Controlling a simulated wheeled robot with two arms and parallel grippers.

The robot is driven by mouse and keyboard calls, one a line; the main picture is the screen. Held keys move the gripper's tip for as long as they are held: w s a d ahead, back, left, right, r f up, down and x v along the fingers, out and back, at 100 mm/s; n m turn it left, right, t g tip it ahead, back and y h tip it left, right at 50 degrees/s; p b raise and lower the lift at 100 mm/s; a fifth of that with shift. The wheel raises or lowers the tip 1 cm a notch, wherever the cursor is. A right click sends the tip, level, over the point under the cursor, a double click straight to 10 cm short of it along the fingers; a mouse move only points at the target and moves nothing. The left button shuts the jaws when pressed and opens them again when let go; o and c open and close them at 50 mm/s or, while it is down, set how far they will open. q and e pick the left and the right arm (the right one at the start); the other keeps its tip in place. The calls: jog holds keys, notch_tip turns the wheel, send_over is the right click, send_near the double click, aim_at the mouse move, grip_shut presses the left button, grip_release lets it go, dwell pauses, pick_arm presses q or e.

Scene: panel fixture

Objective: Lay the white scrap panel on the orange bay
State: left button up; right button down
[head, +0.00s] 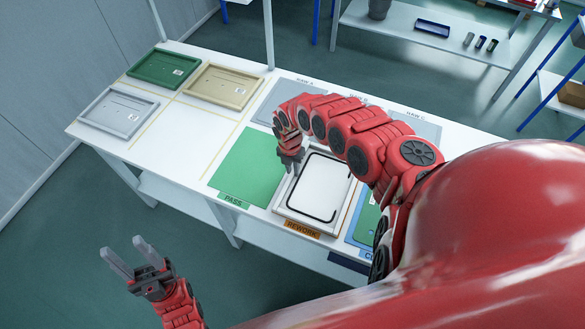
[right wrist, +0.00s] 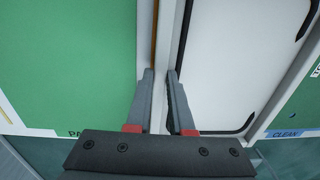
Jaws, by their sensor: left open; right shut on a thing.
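The white scrap panel (head: 315,192), with a black line around its face, is over the orange bay (right wrist: 154,30), whose REWORK label (head: 302,230) shows at the front. The panel covers most of the bay. My right gripper (head: 291,162) is shut on the panel's left edge; in the right wrist view its fingers (right wrist: 161,88) sit on both sides of that rim (right wrist: 164,60). I cannot tell whether the panel's underside touches the bay. My left gripper (head: 128,256) is open and empty, in front of the table and apart from it.
The green PASS bay (head: 243,170) left of the panel is bare. The blue CLEAN bay (head: 362,222) on the right is partly hidden by my arm. Grey (head: 118,112), green (head: 163,68) and tan (head: 222,86) panels lie at the table's left. Grey RAW spots are behind.

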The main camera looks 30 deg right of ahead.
jog(key=shift+f+b, duration=0.55)
jog(key=shift+f, duration=0.2)
dwell(0.3)
jog(key=c, duration=0.7)
grip_release()
jog(key=shift+r, duration=0.15)
jog(key=r+p, duration=0.1)
jog(key=r, duration=0.4)
jog(key=r+p, duration=0.1)
jog(key=r, duration=0.5)
jog(key=r+p, duration=0.1)
jog(key=r, duration=0.5)
jog(key=shift+w+a+r, duration=0.1)
jog(key=shift+w+a, duration=0.15)
jog(key=shift+a, duration=0.1)
